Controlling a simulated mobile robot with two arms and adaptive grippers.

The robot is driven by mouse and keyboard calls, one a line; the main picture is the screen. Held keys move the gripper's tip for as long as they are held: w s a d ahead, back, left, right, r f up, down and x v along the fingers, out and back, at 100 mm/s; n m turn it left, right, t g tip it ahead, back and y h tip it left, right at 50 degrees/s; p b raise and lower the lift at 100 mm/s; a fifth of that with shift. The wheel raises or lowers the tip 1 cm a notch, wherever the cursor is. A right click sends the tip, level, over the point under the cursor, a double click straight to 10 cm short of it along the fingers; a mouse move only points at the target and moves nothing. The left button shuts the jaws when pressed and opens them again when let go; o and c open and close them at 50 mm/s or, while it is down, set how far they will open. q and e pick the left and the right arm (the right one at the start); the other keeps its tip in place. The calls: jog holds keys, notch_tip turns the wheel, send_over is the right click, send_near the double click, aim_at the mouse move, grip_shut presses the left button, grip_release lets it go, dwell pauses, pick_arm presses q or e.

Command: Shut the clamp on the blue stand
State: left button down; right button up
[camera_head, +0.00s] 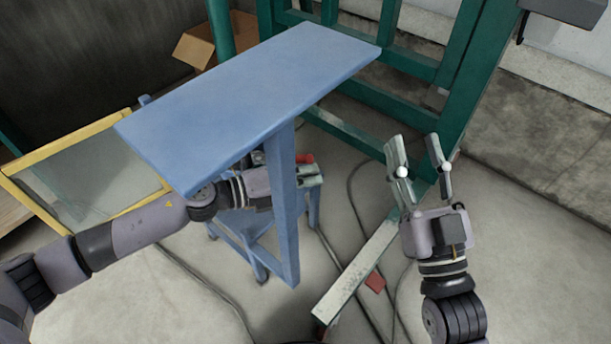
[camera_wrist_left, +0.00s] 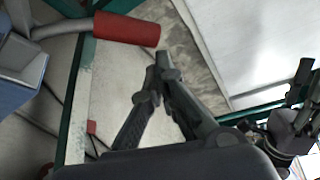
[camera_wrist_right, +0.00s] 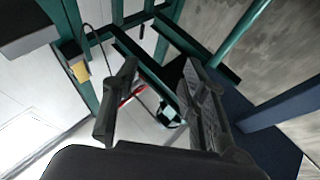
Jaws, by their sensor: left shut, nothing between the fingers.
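The blue stand (camera_head: 250,95) has a flat slanted top and stands at the centre of the head view. The clamp's red handle (camera_head: 305,158) shows just right of a blue leg; most of the clamp is hidden behind it. In the left wrist view, the red handle (camera_wrist_left: 127,28) sits on a bent metal rod at upper left, beside a blue part. My left gripper (camera_head: 314,174) reaches behind the leg; it is shut and empty. Its joined tips (camera_wrist_left: 162,60) appear just below the handle's end; contact is unclear. My right gripper (camera_head: 413,145) is open and empty.
A green frame (camera_head: 455,75) stands behind the stand, with a pale beam (camera_head: 358,270) on the floor below. A yellow-edged panel (camera_head: 90,175) is at left and a cardboard box (camera_head: 195,45) behind. Cables cross the floor.

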pick_arm(q)
jog(key=shift+w+a+r+n+h, duration=0.2)
jog(key=shift+r+n+h, duration=0.1)
jog(key=shift+n, duration=0.1)
pick_arm(e)
jog(key=shift+s+d+r+t, duration=0.1)
jog(key=shift+s+r+t, duration=0.25)
jog(key=shift+r+t, duration=0.2)
